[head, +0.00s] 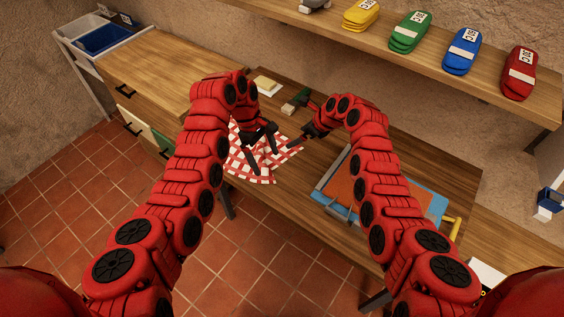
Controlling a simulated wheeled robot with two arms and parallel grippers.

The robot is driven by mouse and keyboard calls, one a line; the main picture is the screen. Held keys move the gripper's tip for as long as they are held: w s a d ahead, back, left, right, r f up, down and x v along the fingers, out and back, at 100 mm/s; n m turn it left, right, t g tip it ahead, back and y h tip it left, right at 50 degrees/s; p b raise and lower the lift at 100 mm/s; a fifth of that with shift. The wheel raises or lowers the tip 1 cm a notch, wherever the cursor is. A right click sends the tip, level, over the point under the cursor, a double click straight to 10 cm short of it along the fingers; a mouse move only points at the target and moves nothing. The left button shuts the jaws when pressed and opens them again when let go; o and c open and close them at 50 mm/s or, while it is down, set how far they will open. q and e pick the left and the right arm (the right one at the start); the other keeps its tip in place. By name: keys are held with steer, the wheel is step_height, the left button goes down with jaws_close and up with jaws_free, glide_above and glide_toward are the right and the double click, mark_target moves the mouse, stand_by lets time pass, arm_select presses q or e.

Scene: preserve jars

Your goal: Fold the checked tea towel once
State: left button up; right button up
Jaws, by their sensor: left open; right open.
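The red-and-white checked tea towel (240,167) lies near the front left edge of the wooden table. My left arm hides part of it, and I cannot tell whether any of it is folded over. My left gripper (266,161) is open over the towel, with its dark fingers pointing down at the cloth. I cannot tell whether they touch it. My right gripper (292,142) is open at the towel's right side, close to the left gripper. Its fingers point left toward the cloth, and contact is unclear.
A blue-edged tray or board with an orange surface (343,190) lies to the right, partly behind my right arm. A green-ended tool (292,103) and a pale yellow block (265,84) lie behind the towel. A shelf (480,82) with coloured stacks runs along the wall.

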mark_target(294, 150)
arm_select(q)
step_height(294, 150, down, 4)
steer(key=shift+r, duration=0.1)
arm_select(e)
step_height(294, 150, down, 4)
steer(key=shift+a+r, duration=0.1)
steer(key=shift+a, duration=0.05)
arm_select(q)
steer(key=shift+f+b, duration=0.35)
steer(key=shift+f, duration=1.05)
arm_select(e)
steer(key=shift+f, duration=1.35)
arm_select(q)
steer(key=shift+r, duration=0.1)
arm_select(e)
steer(key=shift+r, duration=0.1)
arm_select(q)
steer(key=shift+f, duration=0.6)
